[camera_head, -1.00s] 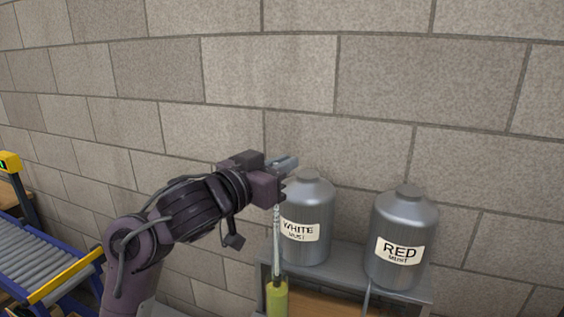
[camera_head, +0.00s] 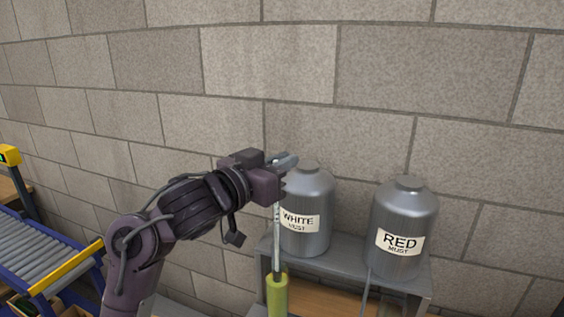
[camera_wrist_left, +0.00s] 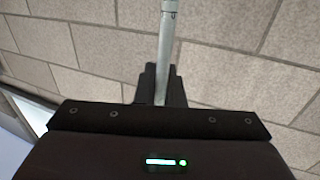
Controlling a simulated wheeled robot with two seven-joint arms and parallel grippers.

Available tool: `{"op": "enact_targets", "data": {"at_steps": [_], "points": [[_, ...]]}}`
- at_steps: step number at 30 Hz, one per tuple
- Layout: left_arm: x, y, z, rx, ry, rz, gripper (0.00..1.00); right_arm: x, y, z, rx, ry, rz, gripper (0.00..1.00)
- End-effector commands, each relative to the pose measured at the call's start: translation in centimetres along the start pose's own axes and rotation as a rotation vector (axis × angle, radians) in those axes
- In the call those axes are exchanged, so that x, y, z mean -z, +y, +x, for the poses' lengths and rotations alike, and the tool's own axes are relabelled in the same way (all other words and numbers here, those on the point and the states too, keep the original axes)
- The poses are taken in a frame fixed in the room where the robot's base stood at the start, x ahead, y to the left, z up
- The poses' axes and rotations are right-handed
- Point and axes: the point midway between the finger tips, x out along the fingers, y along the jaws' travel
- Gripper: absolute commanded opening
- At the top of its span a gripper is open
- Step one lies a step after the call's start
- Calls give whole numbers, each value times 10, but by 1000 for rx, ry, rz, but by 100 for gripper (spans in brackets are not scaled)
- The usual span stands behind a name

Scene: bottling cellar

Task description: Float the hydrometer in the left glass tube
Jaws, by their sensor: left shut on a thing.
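My left gripper (camera_head: 283,165) is shut on the upper end of the hydrometer (camera_head: 277,225), a thin pale rod with a darker lower part. The hydrometer hangs upright. In the wrist view its stem (camera_wrist_left: 167,40) runs up from between the dark fingers (camera_wrist_left: 161,85). Below it stands a glass tube with yellow-green liquid (camera_head: 277,298), cut off by the bottom edge. The hydrometer's lower end overlaps the tube's mouth; I cannot tell whether it is inside or in front. My right gripper is not in view.
Two grey metal tanks, labelled WHITE MUST (camera_head: 307,240) and RED MUST (camera_head: 402,262), stand on a grey shelf (camera_head: 345,258) behind the tube. A blue roller conveyor (camera_head: 40,250) is at the left. A block wall closes the back.

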Motion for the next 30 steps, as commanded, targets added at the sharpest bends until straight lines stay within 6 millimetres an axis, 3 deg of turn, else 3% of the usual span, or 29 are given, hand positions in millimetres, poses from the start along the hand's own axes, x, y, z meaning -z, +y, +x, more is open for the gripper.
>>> {"op": "enact_targets", "data": {"at_steps": [8, 30], "points": [[-2, 0, 0, 0, 0, 0, 0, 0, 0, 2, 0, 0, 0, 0], [-32, 0, 0, 0, 0, 0, 0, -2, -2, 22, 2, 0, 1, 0]]}}
